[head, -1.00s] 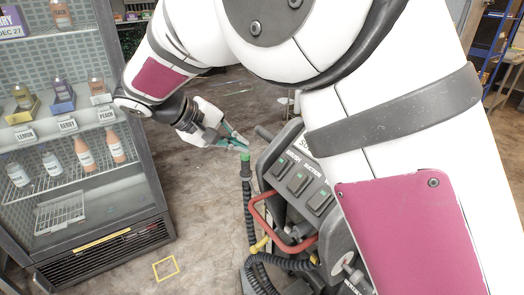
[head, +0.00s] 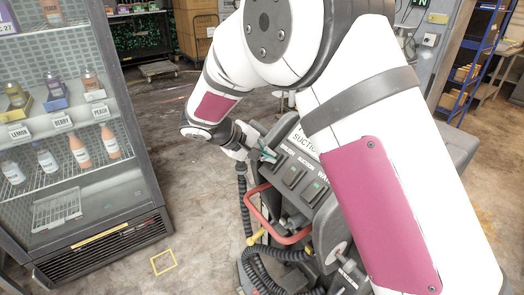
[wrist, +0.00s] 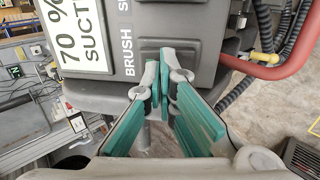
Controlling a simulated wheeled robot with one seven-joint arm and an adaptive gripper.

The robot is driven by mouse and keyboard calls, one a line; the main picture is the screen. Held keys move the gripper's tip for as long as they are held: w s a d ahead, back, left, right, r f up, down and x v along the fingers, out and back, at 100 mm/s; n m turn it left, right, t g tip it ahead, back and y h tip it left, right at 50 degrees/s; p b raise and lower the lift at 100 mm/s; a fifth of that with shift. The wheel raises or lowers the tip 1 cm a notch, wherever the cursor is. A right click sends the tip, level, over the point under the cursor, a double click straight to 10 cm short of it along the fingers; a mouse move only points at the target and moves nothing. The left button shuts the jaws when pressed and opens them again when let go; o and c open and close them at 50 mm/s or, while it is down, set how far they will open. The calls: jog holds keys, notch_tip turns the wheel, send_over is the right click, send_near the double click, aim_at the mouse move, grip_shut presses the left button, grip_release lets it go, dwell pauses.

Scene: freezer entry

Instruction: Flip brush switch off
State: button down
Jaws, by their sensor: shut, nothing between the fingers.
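The floor machine's dark control panel (head: 338,150) stands centre right in the head view, with a row of rocker switches under white labels. The BRUSH label (wrist: 127,40) shows in the wrist view, beside my fingertips. The brush switch is at the panel's left end, mostly hidden by my gripper (head: 268,156). In the wrist view my gripper (wrist: 164,84) is shut and empty. Its teal-padded fingertips are at the panel face over the brush switch. I cannot tell whether they touch it or which way it is tilted. The suction switch (head: 293,177) and water switch (head: 313,193) are uncovered.
A red handle loop (head: 262,222) and black hoses (head: 262,272) lie below the panel. A glass-front bottle cooler (head: 150,165) stands at the left. Open floor lies between them, with a yellow square (head: 163,262). A blue shelf (head: 478,70) is at the right.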

jog(key=shift+d, duration=0.1)
jog(key=shift+w+d+f+g+y, duration=0.1)
jog(key=shift+w+d+g+y, duration=0.25)
jog(key=shift+d+y, duration=0.2)
jog(key=shift+s+a+f, duration=0.1)
jog(key=shift+s+a, duration=0.05)
jog(key=shift+r, duration=0.85)
jog(key=shift+a+r, duration=0.15)
jog(key=shift+r, duration=0.2)
jog(key=w+d+r+v, duration=0.1)
jog(key=v, duration=1.2)
jog(key=shift+r+p, duration=0.2)
jog(key=shift+p, duration=0.1)
